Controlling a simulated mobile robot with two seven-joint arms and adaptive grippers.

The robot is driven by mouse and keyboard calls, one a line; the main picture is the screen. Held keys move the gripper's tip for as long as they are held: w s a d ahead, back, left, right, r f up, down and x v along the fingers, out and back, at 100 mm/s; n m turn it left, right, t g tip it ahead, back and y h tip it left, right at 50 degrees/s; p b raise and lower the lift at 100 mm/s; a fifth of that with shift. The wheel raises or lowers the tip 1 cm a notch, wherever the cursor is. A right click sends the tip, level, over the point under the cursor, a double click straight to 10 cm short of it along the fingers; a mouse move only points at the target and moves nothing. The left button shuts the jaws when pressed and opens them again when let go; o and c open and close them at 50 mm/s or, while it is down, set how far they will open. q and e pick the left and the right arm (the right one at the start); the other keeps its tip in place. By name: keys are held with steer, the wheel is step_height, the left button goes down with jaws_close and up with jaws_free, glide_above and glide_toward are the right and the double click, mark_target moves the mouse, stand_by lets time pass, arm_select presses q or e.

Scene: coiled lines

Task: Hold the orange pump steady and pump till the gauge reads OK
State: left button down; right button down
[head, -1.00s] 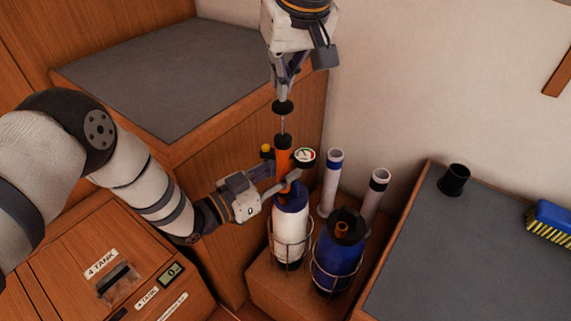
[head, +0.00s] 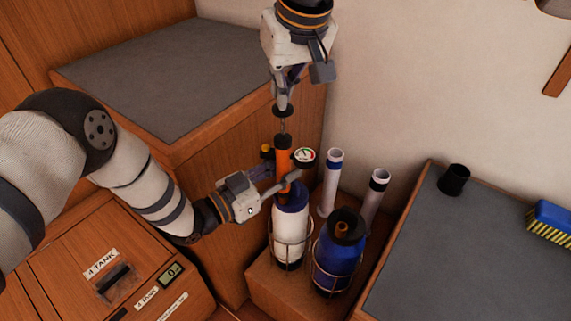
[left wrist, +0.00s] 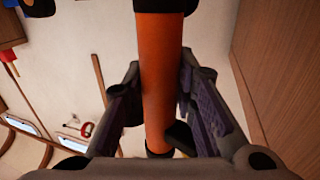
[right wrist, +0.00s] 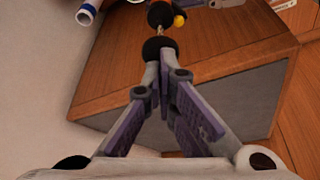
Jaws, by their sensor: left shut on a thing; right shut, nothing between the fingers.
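The orange pump (head: 283,158) stands upright over a white bottle with a blue shoulder (head: 290,220). My left gripper (head: 281,177) is shut around the pump's orange barrel, which also fills the middle of the left wrist view (left wrist: 162,75). The round gauge (head: 304,157) sits just right of the barrel; its needle is too small to read surely. The black pump handle (head: 283,112) tops a short length of bare rod. My right gripper (head: 281,101) is shut and empty, its fingertips against the top of the handle (right wrist: 158,47) in the right wrist view.
A blue bottle (head: 340,262) in a wire holder stands right of the white one, with two pale tubes (head: 332,180) behind. A grey-topped counter (head: 440,250) at right carries a black cup (head: 453,180) and a blue brush (head: 553,218). A wooden panel with a display (head: 171,273) lies at lower left.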

mark_target(284, 112)
steer(key=shift+f, duration=2.15)
steer(key=shift+r, duration=3)
steer(key=shift+r, duration=2.55)
arm_select(q)
steer(key=c, duration=1.2)
jaws_free()
